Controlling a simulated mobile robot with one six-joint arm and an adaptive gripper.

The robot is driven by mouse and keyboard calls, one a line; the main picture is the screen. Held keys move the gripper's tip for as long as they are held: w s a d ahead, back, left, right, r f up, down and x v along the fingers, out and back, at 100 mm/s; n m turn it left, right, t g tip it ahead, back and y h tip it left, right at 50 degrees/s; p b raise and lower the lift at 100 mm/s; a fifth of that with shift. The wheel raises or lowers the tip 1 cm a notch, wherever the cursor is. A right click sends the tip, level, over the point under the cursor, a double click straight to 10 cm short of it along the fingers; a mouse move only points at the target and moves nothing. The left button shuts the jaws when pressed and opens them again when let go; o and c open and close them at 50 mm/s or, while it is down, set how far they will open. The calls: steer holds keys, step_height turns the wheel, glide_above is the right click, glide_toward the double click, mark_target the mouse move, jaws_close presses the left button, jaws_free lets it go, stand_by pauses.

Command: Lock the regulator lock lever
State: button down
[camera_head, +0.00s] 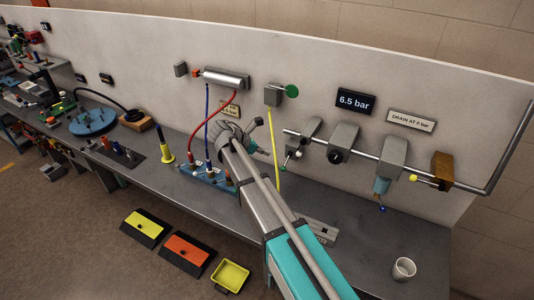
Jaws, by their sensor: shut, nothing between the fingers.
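A grey block with a dark round knob, which looks like the regulator (343,142), sits on the horizontal pipe below the 6.5 bar display. A separate lock lever on it is too small to tell. My gripper (263,151) is by the yellow hose, left of both blocks and apart from the regulator. It is shut and empty. My arm hides part of the bench below it.
A yellow hose (275,142) hangs close to my gripper. To the right are a filter bowl (382,186) with a blue-tipped drain, a yellow ball knob (412,178) and a brown block (441,167). The bench front there is mostly clear.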

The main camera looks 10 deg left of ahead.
mark_target(299, 156)
steer(key=w+d+r+b+x, duration=0.1)
steer(key=b+x, duration=0.3)
steer(key=x, duration=0.7)
steer(key=shift+w+d+r+b, duration=0.25)
steer(key=shift+d+r+b, duration=0.1)
steer(key=shift+d+r, duration=0.05)
steer(key=shift+f, duration=0.1)
steer(key=shift+s+d+h+b, duration=0.1)
steer(key=shift+d+h+b, duration=0.4)
steer(key=shift+d+b, duration=0.3)
steer(key=shift+d+r+p, duration=0.15)
steer(key=shift+r+p, duration=0.6)
steer(key=shift+p, duration=0.15)
